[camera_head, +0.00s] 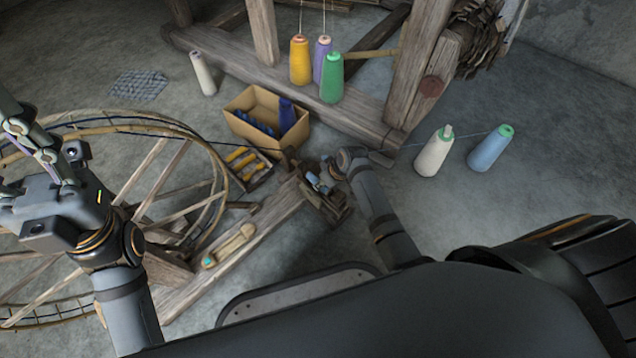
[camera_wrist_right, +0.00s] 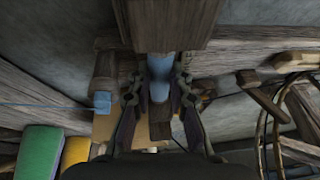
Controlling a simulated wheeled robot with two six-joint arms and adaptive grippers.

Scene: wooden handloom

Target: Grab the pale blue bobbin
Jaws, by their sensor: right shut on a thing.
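The pale blue bobbin (camera_wrist_right: 159,75) is upright in the middle of the right wrist view, between the two fingers of my right gripper (camera_wrist_right: 159,92). The fingers close on it from both sides. In the head view a small pale blue piece (camera_head: 314,180) shows at the wooden spinning-wheel head, beside my right gripper (camera_head: 328,172); its lower part is hidden. My left gripper (camera_head: 22,135) is at the left edge of the head view, over the spinning wheel, partly cut off, and its opening is unclear.
The large wooden wheel (camera_head: 150,190) fills the left. A cardboard box (camera_head: 240,103) with dark blue items stands behind the bobbin. Yellow, purple and green cones stand by the loom frame (camera_head: 340,115). A cream cone (camera_head: 432,157) and a blue cone (camera_head: 488,152) stand at right on open floor.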

